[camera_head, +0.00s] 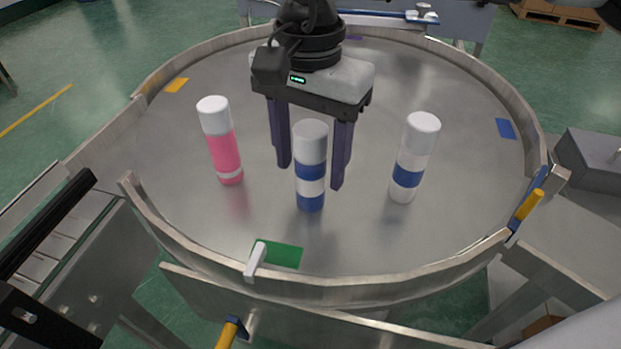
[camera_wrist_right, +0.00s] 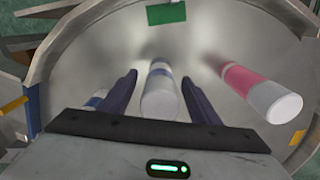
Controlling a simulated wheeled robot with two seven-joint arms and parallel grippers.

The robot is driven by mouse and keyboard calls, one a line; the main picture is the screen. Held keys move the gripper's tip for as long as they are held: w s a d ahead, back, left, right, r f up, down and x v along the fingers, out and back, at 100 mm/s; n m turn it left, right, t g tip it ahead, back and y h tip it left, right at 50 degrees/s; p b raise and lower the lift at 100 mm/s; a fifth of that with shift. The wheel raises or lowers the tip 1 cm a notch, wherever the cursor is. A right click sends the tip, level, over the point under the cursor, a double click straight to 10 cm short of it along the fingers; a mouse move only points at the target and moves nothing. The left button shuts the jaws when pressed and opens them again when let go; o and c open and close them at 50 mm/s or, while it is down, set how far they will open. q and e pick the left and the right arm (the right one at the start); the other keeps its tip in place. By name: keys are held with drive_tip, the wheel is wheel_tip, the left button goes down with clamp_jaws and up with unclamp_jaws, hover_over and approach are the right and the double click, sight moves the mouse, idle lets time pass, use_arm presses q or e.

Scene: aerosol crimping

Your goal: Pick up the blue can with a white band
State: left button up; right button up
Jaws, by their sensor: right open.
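The blue can with a white band (camera_head: 310,172) stands upright near the middle of the round metal table, with a white cap. My right gripper (camera_head: 311,177) is open and points down, with one dark purple finger on each side of this can in the picture. In the right wrist view the same can (camera_wrist_right: 160,92) shows between the two fingers (camera_wrist_right: 160,76), with gaps on both sides and nothing gripped. Whether the fingers are level with the can in depth is hard to tell. My left gripper is not in view.
A pink can (camera_head: 224,150) stands left of the gripper, and a white can with a blue band (camera_head: 408,165) stands to the right. A raised metal rim (camera_head: 390,287) surrounds the table. Green (camera_head: 279,254), yellow and blue patches mark its surface.

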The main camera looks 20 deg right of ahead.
clamp_jaws()
idle(0.3)
